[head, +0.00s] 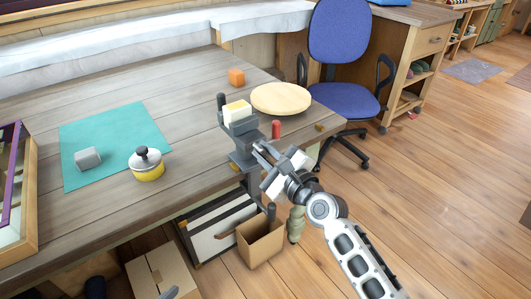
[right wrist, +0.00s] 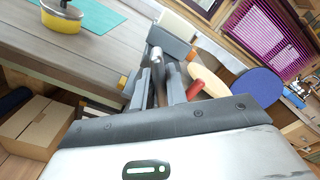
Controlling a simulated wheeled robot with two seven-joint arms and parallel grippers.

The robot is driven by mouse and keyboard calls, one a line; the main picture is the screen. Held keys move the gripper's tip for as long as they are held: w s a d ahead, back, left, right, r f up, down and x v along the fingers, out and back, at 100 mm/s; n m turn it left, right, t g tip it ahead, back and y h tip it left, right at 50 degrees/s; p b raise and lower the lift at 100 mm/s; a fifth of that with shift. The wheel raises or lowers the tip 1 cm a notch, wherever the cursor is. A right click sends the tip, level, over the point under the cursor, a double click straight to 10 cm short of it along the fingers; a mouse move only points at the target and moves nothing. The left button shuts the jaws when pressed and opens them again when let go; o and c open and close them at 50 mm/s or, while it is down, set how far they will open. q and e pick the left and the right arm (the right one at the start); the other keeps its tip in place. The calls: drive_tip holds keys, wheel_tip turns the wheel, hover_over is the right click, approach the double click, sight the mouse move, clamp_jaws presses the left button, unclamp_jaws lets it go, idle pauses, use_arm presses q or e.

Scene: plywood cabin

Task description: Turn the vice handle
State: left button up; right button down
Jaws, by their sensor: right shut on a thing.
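The grey vice (head: 243,155) is fixed at the bench's right edge, with a pale yellow block (head: 237,112) between its jaws. My right gripper (head: 262,152) is at the vice's front side, low beside the bench edge. In the right wrist view its fingers (right wrist: 158,88) are shut on the dark bar of the vice handle (right wrist: 155,62). The fingers hide part of the handle, and its exact tilt is hard to tell. A small grey tip at the bottom edge of the head view looks like part of my left gripper (head: 170,293); its fingers do not show clearly.
A red cylinder (head: 276,129) and a round wooden disc (head: 281,98) are close to the vice. An open cardboard box (head: 261,243) is below; a blue chair (head: 340,45) is behind.

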drive_tip(key=shift+a+f+n, duration=0.1)
drive_tip(key=shift+f+n, duration=0.1)
drive_tip(key=shift+n, duration=1.9)
idle(0.4)
drive_tip(key=shift+s+f+n+b, duration=0.15)
drive_tip(key=shift+n+b, duration=0.15)
drive_tip(key=shift+n, duration=1.6)
drive_tip(key=shift+f+n, duration=0.2)
drive_tip(key=shift+n, duration=2)
drive_tip(key=shift+f+n, duration=0.1)
drive_tip(key=shift+n, duration=1.8)
